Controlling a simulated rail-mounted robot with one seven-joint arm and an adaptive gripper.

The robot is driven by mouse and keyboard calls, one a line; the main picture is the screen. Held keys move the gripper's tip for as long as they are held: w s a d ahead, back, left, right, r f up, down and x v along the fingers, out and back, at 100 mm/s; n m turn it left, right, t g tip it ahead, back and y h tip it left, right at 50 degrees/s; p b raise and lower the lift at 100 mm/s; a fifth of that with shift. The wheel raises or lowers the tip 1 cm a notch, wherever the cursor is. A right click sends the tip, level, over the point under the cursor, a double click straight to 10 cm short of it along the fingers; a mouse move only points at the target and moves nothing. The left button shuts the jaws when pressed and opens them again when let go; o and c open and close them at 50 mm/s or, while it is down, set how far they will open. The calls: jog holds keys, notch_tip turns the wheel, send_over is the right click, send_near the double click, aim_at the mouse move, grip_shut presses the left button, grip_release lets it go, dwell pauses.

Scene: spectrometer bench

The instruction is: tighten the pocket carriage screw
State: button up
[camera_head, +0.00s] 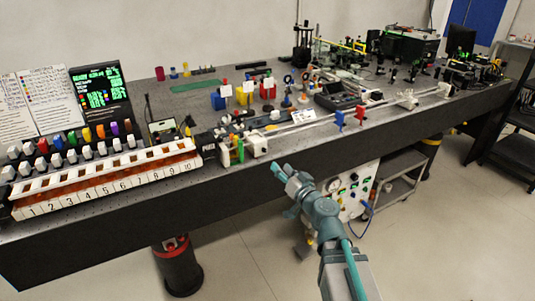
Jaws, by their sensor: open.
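My gripper (283,169) is open and empty. It is in front of the bench's front edge, at the middle of the picture, with its fingers pointing up and left. A small carriage with a white block (257,146) and yellow and green upright parts (232,151) stands on the bench, up and left of my fingertips and apart from them. It sits at the left end of a long pale rail (310,125). I cannot tell for certain that this is the pocket carriage. Its screw is too small to make out.
A white numbered rack (105,185) with orange inside stands at the left front, beneath coloured and white blocks. A dark screen (100,90) and written sheets are behind it. Red and blue posts (360,112) stand right of centre. A grey cart (402,165) is under the bench.

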aim_at(265, 151)
jog(key=p+x, duration=0.2)
jog(key=x, duration=0.8)
jog(key=shift+w+a+p, duration=0.15)
jog(key=shift+w+p, duration=0.05)
jog(key=shift+p, duration=0.1)
grip_shut()
